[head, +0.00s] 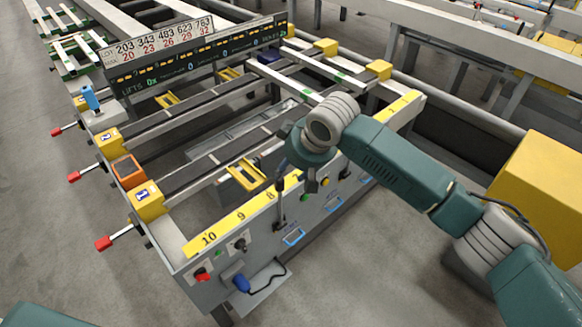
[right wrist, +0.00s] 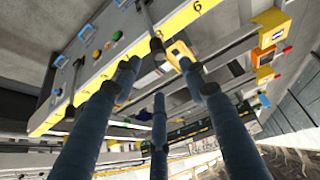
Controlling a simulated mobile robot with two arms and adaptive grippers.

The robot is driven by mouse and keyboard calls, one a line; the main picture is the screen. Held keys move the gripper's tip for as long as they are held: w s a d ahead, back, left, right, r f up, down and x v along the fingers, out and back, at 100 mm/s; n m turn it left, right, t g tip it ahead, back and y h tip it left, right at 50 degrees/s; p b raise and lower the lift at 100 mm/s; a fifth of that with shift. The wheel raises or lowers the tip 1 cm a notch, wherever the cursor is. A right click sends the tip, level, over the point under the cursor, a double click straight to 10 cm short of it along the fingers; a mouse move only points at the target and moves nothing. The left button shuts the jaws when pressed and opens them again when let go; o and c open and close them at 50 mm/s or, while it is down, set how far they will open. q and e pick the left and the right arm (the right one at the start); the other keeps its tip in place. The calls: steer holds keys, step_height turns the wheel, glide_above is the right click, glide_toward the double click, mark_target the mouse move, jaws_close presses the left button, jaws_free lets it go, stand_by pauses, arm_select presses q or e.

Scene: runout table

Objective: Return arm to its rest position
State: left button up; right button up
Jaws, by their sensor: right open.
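My right arm (head: 400,165) comes in from the right, and its wrist is above the front panel of the runout table (head: 235,220). The right gripper (head: 297,178) points down by the panel's top edge, partly hidden behind the wrist. In the right wrist view its blue-grey fingers (right wrist: 160,82) are spread apart with nothing between them. A teal part of my own body shows at the bottom left; my left gripper is out of view.
The front panel carries a yellow numbered strip (head: 221,228), knobs, buttons and blue handles (head: 294,237). Red-tipped levers (head: 104,243) stick out at the left. A yellow box (head: 540,185) stands at the right. Grey floor is clear at the left.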

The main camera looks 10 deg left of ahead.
steer(key=shift+f, duration=0.1)
stand_by(0.3)
